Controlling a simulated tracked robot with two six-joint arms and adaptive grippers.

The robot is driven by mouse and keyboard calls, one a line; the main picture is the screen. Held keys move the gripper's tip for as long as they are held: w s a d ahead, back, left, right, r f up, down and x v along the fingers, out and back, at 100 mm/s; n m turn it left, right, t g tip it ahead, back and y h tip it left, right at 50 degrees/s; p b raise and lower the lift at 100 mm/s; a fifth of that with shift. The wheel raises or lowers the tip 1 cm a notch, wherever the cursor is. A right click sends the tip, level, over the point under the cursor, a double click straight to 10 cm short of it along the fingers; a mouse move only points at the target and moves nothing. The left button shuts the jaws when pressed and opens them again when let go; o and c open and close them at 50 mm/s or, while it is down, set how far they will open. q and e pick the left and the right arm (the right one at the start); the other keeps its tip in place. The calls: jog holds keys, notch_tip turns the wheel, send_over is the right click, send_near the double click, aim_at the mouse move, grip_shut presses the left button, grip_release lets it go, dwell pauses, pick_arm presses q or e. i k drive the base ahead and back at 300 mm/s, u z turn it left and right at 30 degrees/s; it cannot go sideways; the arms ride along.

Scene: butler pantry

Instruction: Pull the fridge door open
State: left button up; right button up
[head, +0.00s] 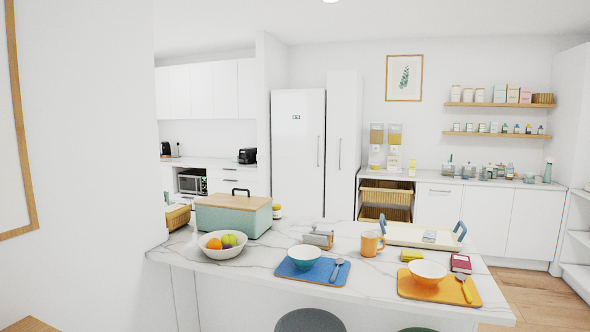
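The tall white fridge (297,165) stands at the back, past the counter, with a small dark display high on its front. Its door looks shut. A slim vertical handle (318,151) runs along the right side of the door. A narrower tall white unit (345,120) stands right beside it, with its own vertical handle (340,154) on its left side. The lower part of the fridge is hidden behind the counter and the things on it. Neither of my grippers is in view.
A marble-topped counter (270,262) lies between me and the fridge, bearing a green bread box (232,216), a fruit bowl (222,250), place mats and a tray (408,236). A white wall (85,130) closes the left. Wooden floor (535,292) shows at the right.

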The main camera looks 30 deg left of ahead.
aim_at(297, 116)
jog(key=z, duration=0.8)
jog(key=i, duration=5.5)
jog(key=u, duration=2.1)
